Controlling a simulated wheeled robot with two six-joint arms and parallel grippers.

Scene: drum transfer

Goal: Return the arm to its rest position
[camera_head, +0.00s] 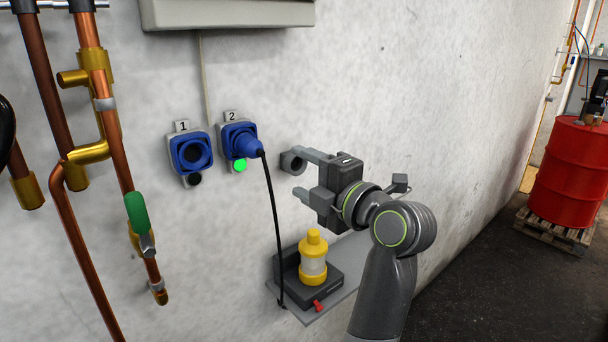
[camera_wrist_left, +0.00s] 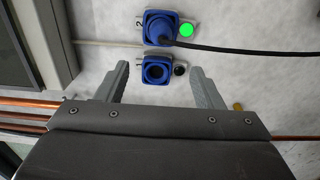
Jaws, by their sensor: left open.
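My left gripper (camera_head: 299,174) is open and empty in the head view, fingers pointing left toward the wall, right of the sockets. Its two fingers also show apart in the left wrist view (camera_wrist_left: 160,74), with nothing between them. Socket 2 (camera_head: 233,130) has a blue plug (camera_head: 247,147) in it, with a black cable (camera_head: 272,205) hanging down and a green light (camera_head: 240,165) lit. Socket 1 (camera_head: 188,156) is empty with a dark light. Both sockets show in the wrist view, socket 2 (camera_wrist_left: 158,27) above the empty one (camera_wrist_left: 156,70). My right gripper is not in view.
A grey shelf (camera_head: 322,304) below the gripper carries a dark base with a yellow-and-clear lamp-like device (camera_head: 313,255). Copper pipes (camera_head: 105,130) run down the left wall. A red drum (camera_head: 569,172) stands on a pallet far right.

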